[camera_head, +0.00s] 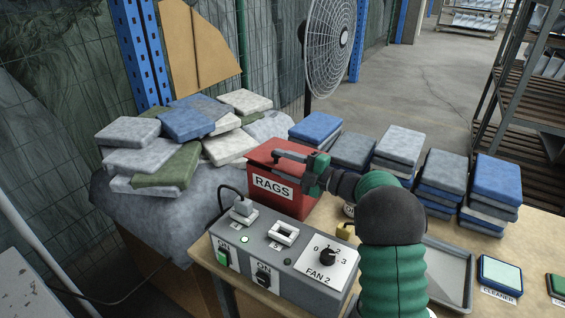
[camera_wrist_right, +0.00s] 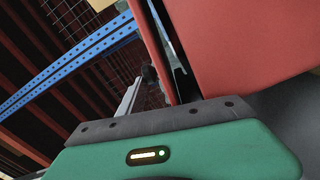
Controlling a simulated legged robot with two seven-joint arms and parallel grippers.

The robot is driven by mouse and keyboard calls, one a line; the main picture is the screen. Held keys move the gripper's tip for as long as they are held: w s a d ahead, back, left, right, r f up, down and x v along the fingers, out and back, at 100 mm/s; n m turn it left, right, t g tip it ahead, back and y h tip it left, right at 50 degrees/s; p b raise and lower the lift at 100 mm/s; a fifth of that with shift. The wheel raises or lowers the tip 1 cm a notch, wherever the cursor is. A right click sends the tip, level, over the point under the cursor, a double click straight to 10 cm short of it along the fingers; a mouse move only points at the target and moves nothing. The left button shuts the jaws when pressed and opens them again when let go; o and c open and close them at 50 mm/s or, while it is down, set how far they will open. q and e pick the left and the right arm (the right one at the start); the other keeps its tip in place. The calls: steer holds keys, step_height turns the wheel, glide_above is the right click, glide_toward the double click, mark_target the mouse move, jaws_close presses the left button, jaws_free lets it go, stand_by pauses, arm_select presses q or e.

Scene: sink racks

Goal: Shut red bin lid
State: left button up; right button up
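The red bin (camera_head: 272,190), labelled RAGS, stands on the table behind the control box. Its red lid (camera_head: 262,155) lies over the top, partly hidden by my gripper. In the right wrist view a narrow dark gap shows between a thin red panel (camera_wrist_right: 151,45), which looks like the lid, and the wide red bin surface (camera_wrist_right: 240,45). My right gripper (camera_head: 284,157) is at the top of the bin, at or just above the lid. I cannot tell whether it touches, or whether its fingers are apart. My left gripper is not in view.
A grey control box (camera_head: 290,258) with switches and a FAN 2 dial stands in front of the bin. Folded cloth stacks (camera_head: 398,148) line the table's back right, and more cloths (camera_head: 185,125) pile up at left. A grey tray (camera_head: 450,270) lies at right.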

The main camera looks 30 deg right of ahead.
steer(key=shift+o, duration=0.4)
steer(key=shift+s+d, duration=0.25)
steer(key=shift+s, duration=0.05)
steer(key=p+v, duration=0.1)
steer(key=v, duration=1.5)
steer(key=shift+p, duration=0.35)
